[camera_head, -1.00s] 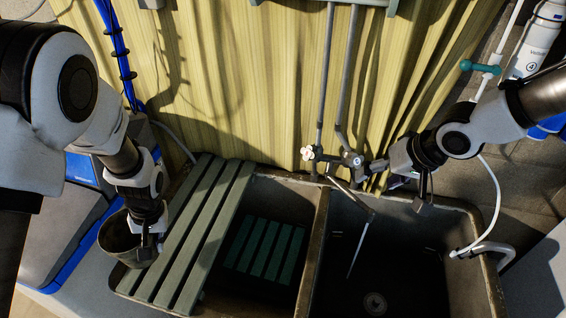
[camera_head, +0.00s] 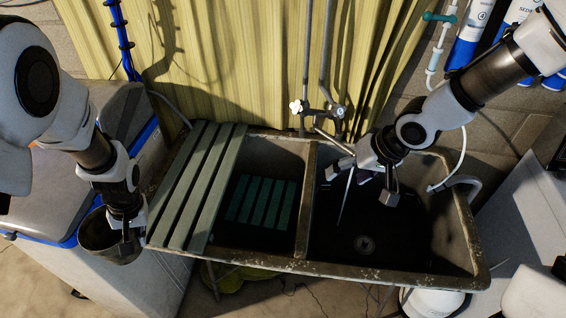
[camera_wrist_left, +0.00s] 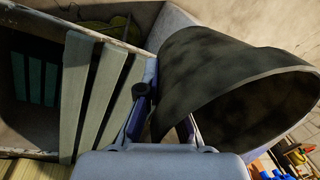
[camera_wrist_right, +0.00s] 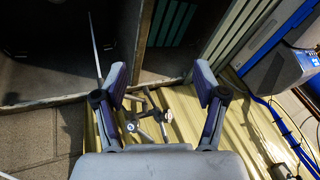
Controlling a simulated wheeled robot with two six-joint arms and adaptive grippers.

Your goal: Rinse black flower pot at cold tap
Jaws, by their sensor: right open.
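The black flower pot (camera_head: 98,238) hangs tilted at the left end of the sink, outside it. My left gripper (camera_head: 128,226) is shut on its wall near the rim; the left wrist view shows the pot (camera_wrist_left: 235,90) close up. The tap has a white knob (camera_head: 296,107) and a blue-marked knob (camera_head: 339,112) at the back of the sink. A thin pale line (camera_head: 345,200), seemingly running water, drops from the spout into the right basin. My right gripper (camera_head: 362,184) is open and empty above the right basin, apart from the knobs. Its fingers partly hide the spout.
Grey-green slats (camera_head: 190,190) cover the sink's left part. The left basin holds a green slatted rack (camera_head: 260,203). A divider (camera_head: 306,200) separates it from the right basin (camera_head: 400,235), which is clear with a drain. A yellow curtain (camera_head: 220,60) hangs behind.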

